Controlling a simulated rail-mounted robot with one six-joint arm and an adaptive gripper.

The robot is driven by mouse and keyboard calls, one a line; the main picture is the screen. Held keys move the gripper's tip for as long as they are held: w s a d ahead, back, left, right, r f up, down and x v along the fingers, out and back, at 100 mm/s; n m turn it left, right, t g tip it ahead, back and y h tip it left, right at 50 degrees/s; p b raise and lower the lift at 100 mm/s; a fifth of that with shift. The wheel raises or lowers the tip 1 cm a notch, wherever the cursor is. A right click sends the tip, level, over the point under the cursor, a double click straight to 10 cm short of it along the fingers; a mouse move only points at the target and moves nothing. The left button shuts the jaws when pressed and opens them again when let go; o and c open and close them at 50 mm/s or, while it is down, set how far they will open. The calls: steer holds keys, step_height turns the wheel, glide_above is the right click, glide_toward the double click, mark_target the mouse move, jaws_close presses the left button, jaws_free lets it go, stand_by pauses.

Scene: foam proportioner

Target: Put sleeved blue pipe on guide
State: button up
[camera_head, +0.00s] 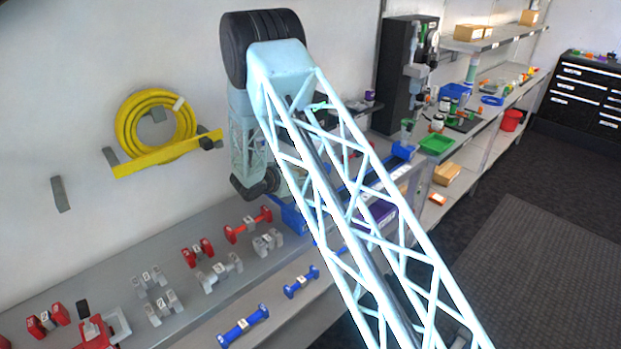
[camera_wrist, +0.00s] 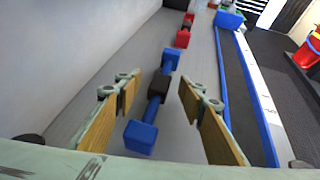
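A blue pipe with blocky blue ends and a black sleeve around its middle (camera_wrist: 158,87) shows in the wrist view, lengthwise between the fingers, over the grey bench. My gripper (camera_wrist: 160,92) is open. Its two wood-coloured pads stand left and right of the pipe with visible gaps, and neither seems to touch it. The height of the fingers over the pipe is hard to tell. In the head view my arm hides the gripper and this pipe. A long dark channel with blue edges (camera_wrist: 243,85) runs to the right of the pipe; I cannot tell whether it is the guide.
A red pipe (camera_wrist: 184,36) lies farther along the bench, and a blue bin (camera_wrist: 228,19) stands beyond. Blue pipes (camera_head: 243,326) (camera_head: 301,282), red pieces (camera_head: 248,226) and grey pieces (camera_head: 219,271) lie on the bench. A yellow hose (camera_head: 127,125) hangs on the wall.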

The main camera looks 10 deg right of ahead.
steer(key=c, duration=1.2)
steer(key=shift+s+d+r, duration=0.1)
steer(key=shift+r, duration=0.05)
steer(key=shift+s+d+r, duration=0.15)
steer(key=shift+s+r, duration=0.15)
steer(key=shift+r, duration=0.1)
step_height(320, 180, up, 11)
steer(key=p, duration=0.1)
steer(key=s+d, duration=0.5)
steer(key=s, duration=0.3)
steer(key=s+d, duration=0.4)
steer(key=s, duration=0.4)
steer(key=shift+s+d+f, duration=0.2)
steer(key=shift+d+f, duration=0.1)
steer(key=shift+d, duration=0.1)
